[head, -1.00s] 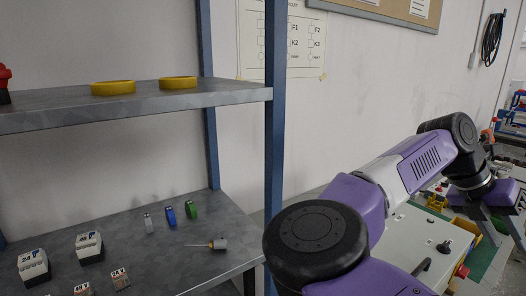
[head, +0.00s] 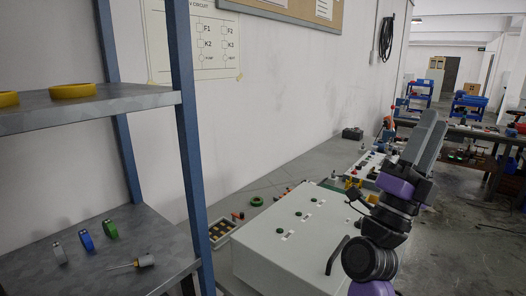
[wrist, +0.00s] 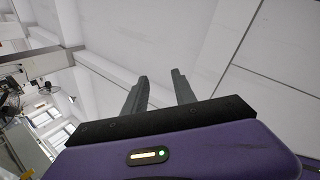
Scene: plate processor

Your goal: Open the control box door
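The control box (head: 285,250) is a large pale box in the lower middle of the head view, with several small buttons on its top face. A black handle (head: 336,255) is at its right side, and no gap at the door shows. My gripper (head: 428,128) is raised to the right of the box and above it, with its fingers pointing up. It touches nothing that I can see. In the wrist view my gripper (wrist: 161,86) has its two grey fingers apart with nothing between them, against the pale wall or ceiling. The box does not show there.
A metal shelf rack (head: 90,100) with a blue post stands on the left. A tray of small parts (head: 218,232) lies beside the box. A smaller panel with buttons (head: 368,168) is behind it. Open floor (head: 470,225) lies to the right.

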